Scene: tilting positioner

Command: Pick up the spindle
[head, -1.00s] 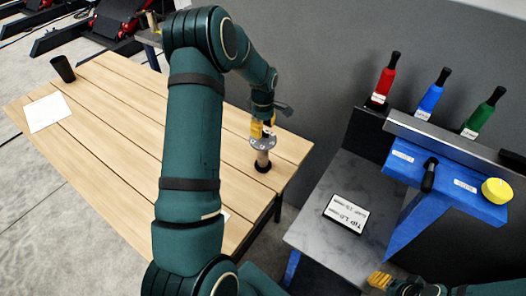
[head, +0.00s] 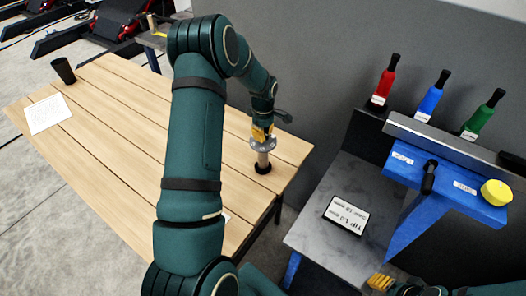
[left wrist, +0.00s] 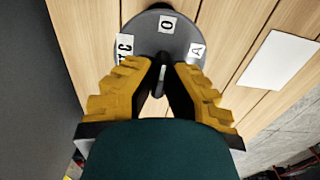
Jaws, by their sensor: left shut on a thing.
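The spindle (head: 263,157) stands upright near the right end of the wooden table, with a grey disc on top, a pale pinkish post and a black foot. In the left wrist view its grey disc (left wrist: 180,43) carries white lettered labels. My left gripper (head: 262,134) points down at the disc from above. Its yellow-backed fingers (left wrist: 161,80) are shut on the thin dark stem at the disc's middle, and they hide part of the disc. My right gripper (head: 380,281) shows only as yellow fingertips at the bottom edge.
The wooden table (head: 110,115) holds a black cup (head: 63,70) and a white sheet (head: 49,113). To the right, a grey bench (head: 318,230) bears a label plate (head: 346,215). Behind the blue fixture (head: 455,190) stand red, blue and green handled tools. A yellow knob (head: 496,192) sits on it.

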